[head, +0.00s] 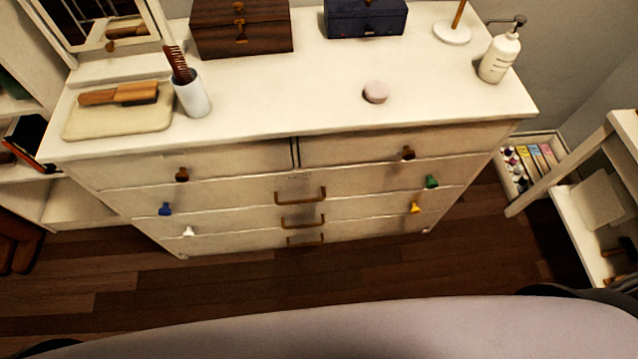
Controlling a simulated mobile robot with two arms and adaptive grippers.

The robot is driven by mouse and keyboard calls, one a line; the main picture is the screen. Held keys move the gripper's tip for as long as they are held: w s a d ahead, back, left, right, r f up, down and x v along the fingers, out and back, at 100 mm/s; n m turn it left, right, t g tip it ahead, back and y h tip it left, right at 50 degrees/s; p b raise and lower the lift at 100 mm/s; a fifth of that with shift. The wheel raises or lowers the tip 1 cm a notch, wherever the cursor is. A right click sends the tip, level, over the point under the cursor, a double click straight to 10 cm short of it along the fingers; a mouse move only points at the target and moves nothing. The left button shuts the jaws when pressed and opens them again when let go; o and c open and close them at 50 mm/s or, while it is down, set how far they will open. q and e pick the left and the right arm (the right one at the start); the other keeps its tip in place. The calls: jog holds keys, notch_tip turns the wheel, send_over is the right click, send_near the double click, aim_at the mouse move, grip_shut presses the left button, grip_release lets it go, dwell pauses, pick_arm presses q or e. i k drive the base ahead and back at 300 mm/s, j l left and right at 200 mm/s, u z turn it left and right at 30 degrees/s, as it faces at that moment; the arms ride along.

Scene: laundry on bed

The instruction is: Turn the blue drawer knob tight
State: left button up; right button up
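The blue drawer knob (165,209) sits on the left part of a drawer front of the white dresser (240,210), below a brown knob (182,174) and above a white knob (188,231). It is small in the head view, so I cannot tell whether it is loose or tight. Neither of my grippers is in view.
A green knob (431,181), a yellow knob (414,208) and brass handles (302,195) stick out from the dresser front. The dresser top holds boxes, a cup (191,95) and a pump bottle (500,56). Wooden floor (230,285) in front is clear.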

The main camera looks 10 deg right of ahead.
aim_at(165, 210)
jog(key=u, duration=1.25)
jog(key=j+z, duration=0.1)
jog(key=z, duration=0.35)
